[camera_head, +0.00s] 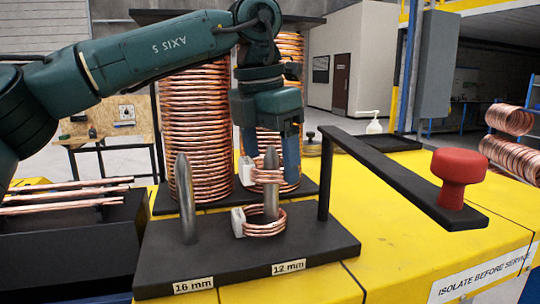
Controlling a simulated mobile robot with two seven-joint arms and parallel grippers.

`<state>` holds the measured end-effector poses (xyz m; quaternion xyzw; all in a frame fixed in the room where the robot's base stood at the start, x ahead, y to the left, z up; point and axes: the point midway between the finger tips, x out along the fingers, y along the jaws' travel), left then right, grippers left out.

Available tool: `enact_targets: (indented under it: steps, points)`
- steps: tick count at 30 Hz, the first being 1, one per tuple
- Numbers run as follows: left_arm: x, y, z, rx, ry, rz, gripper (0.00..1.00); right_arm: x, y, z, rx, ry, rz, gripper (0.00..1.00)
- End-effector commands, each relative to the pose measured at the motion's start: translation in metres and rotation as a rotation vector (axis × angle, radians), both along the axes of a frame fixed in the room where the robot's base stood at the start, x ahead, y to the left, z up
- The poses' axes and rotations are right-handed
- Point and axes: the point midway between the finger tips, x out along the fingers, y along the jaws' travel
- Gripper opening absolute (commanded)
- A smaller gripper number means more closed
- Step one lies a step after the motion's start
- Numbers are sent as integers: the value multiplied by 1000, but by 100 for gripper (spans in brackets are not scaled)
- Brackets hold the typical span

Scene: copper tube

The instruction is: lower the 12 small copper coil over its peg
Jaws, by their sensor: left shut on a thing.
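A small copper coil (264,177) with a white tag is held in my left gripper (269,170). Its windings cross in front of the upper part of the grey 12 mm peg (271,205), and the pointed tip shows above them, so it appears to be around the peg. Another small copper coil (265,230) with a white tag sits low around the same peg, near the black base (225,268). A clear gap separates the two coils. The 16 mm peg (186,205) stands bare to the left. My right gripper is not in view.
Tall copper coil stacks (200,130) stand close behind the pegs. A black bar (395,175) with a red knob (458,170) extends to the right of the base. Copper tubes (65,195) lie over a black box at left. The yellow bench top (400,250) is clear at right.

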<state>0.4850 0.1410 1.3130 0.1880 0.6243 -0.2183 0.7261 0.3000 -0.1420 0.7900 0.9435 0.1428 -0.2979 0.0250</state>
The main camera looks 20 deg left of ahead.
Motion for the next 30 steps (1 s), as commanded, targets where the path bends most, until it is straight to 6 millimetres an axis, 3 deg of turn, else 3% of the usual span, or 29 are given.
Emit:
enact_targets:
  steps: [2,3,12,22,26,30]
  points:
    - [0,0,0,-1,-1,0,49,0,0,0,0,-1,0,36]
    - [0,0,0,-1,-1,0,76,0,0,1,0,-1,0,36]
    - [0,0,0,0,0,0,99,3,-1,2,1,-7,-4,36]
    - [-1,0,8,-1,-1,1,99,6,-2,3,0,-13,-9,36]
    - [-3,2,29,-3,-3,1,99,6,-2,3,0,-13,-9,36]
    - [-7,4,62,-3,-3,2,99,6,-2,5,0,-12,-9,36]
